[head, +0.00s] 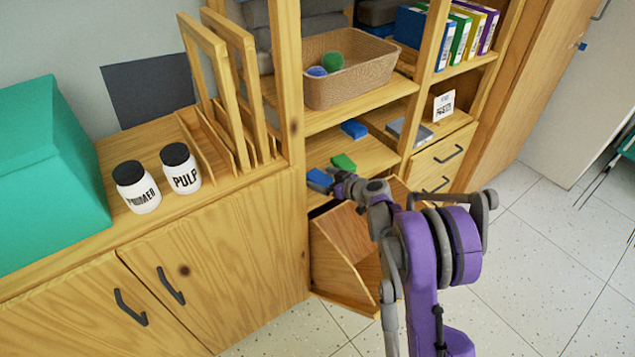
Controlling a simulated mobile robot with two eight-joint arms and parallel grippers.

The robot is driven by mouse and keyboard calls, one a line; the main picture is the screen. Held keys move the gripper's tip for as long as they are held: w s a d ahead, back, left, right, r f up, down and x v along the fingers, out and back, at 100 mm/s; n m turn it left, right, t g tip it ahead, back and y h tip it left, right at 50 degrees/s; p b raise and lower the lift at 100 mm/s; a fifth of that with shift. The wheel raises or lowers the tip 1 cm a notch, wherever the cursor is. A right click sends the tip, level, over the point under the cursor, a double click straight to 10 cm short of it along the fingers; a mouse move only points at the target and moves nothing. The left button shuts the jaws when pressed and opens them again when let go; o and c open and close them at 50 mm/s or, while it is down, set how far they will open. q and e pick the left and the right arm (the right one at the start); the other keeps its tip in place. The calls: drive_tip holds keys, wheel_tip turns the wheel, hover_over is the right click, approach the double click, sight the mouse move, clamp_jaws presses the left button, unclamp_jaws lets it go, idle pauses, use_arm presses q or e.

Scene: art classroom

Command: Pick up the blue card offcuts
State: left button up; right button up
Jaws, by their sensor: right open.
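One blue card offcut (354,129) lies on the middle shelf (375,152) of the wooden unit, towards its back. A second blue piece (319,178) is at the shelf's front left, right at the tips of my right gripper (334,179). A green piece (343,162) lies just behind my right gripper. My right gripper is open; its fingers are small in the view, and I cannot tell whether the front blue piece is between them or beyond them. My left gripper is not in view.
A wicker basket (350,85) with balls stands on the shelf above. A grey block (410,130) and small white card (443,105) are to the right. A tilted wooden bin (345,250) is below. Jars (181,168) and a teal box (45,175) stand on the left cabinet.

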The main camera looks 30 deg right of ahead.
drive_tip(key=shift+x, duration=1.15)
drive_tip(key=shift+s, duration=0.1)
drive_tip(key=shift+c, duration=0.7)
drive_tip(key=c, duration=1.2)
drive_tip(key=shift+r, duration=0.1)
